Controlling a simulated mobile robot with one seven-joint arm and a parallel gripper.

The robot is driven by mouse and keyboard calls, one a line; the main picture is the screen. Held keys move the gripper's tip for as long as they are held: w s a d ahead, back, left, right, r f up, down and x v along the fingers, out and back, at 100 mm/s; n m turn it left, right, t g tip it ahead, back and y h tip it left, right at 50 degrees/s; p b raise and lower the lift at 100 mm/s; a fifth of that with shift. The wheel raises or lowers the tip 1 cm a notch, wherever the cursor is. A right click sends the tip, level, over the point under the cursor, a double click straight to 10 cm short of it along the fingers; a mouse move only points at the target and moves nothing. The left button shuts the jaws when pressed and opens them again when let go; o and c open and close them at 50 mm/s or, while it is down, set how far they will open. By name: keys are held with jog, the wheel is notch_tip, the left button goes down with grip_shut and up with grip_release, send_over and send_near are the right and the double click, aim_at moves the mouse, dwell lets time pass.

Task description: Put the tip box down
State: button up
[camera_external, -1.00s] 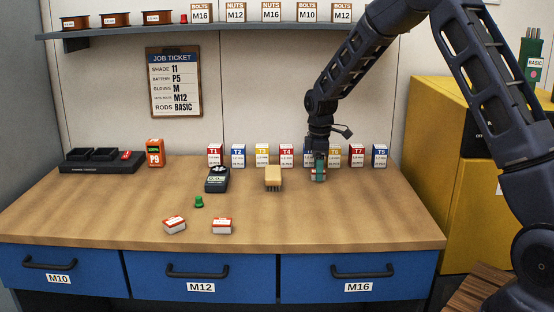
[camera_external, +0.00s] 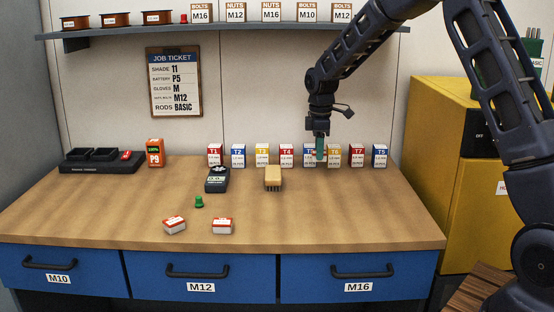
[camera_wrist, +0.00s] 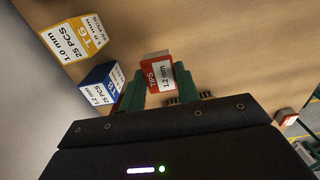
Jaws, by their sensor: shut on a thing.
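The tip box (camera_wrist: 158,72) is small, red and white, with a "1.2 mm" label. In the wrist view it sits between the two green fingers of my gripper (camera_wrist: 159,88), which is shut on it. In the external view my gripper (camera_external: 320,150) is in front of the back row of tip boxes, near a blue-topped box (camera_external: 308,151) and a yellow-topped box (camera_external: 335,156). The held box is mostly hidden there by the fingers. In the wrist view a blue box (camera_wrist: 100,86) and a yellow box (camera_wrist: 74,38) stand left of the held box.
The row includes a T4 box (camera_external: 287,156) and a T7 box (camera_external: 357,155). The workbench (camera_external: 345,215) is clear at front right.

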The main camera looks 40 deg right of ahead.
jog(key=r, duration=0.2)
jog(key=a+r, duration=0.1)
jog(key=r, duration=0.1)
jog(key=shift+a+r, duration=0.1)
jog(key=shift+a, duration=0.1)
jog(key=s+a+r, duration=0.2)
jog(key=a+r, duration=0.2)
jog(key=a, duration=0.8)
notch_tip(320, 180, up, 5)
send_over(272, 231)
notch_tip(272, 231, down, 19)
jog(key=shift+w+f, duration=0.1)
jog(key=shift+d+f, duration=0.1)
jog(key=shift+f, duration=0.05)
jog(key=o, duration=1)
